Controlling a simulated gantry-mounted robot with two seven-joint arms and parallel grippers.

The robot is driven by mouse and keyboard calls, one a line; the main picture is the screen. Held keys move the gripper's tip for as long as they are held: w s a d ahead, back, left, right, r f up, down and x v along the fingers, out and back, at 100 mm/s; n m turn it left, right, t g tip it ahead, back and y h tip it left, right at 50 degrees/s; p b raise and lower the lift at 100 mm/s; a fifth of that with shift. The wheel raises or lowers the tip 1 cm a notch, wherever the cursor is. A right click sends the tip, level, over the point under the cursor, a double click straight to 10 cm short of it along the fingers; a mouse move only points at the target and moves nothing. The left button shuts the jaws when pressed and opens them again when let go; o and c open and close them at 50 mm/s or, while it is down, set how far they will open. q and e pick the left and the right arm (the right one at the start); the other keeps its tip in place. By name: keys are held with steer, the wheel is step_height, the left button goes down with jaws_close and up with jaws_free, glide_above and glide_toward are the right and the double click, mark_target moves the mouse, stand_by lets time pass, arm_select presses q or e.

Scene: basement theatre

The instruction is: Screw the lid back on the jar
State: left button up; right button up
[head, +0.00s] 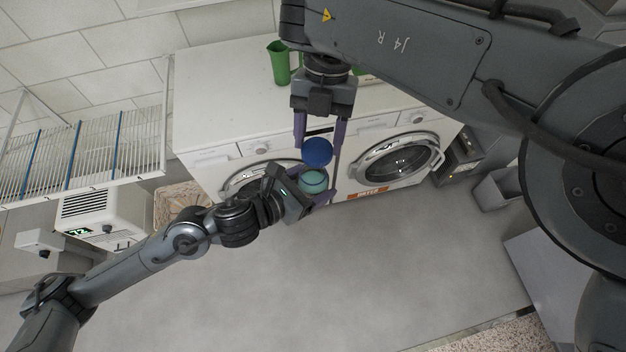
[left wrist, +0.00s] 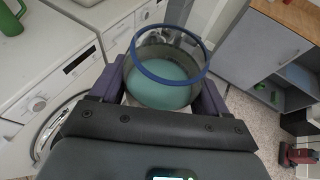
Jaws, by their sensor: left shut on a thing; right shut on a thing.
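My right gripper (head: 319,143) comes down from the top of the head view, shut on a round blue lid (head: 317,152). My left gripper (head: 309,198) comes in from the lower left, shut on a clear jar (head: 313,183) with teal contents. In the head view the lid shows just above the jar; I cannot tell the exact gap. In the left wrist view the jar (left wrist: 160,85) sits between my two purple fingers, with a blue ring at its rim.
Two white washing machines (head: 215,168) stand behind the grippers under a white top (head: 220,95). A green cup (head: 279,64) stands on that top. A wire rack (head: 80,150) is at the left, a grey bin (head: 497,190) at the right. The floor (head: 330,270) in front is clear.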

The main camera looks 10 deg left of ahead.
mark_target(315, 141)
steer(key=shift+s+a+r+n, duration=0.25)
steer(key=shift+a+r+n, duration=0.15)
steer(key=shift+n, duration=0.1)
steer(key=shift+f, duration=0.15)
steer(key=shift+f, duration=1.85)
steer(key=shift+w+r, duration=0.1)
steer(key=shift+w, duration=0.05)
steer(key=shift+f, duration=0.9)
steer(key=shift+f, duration=0.6)
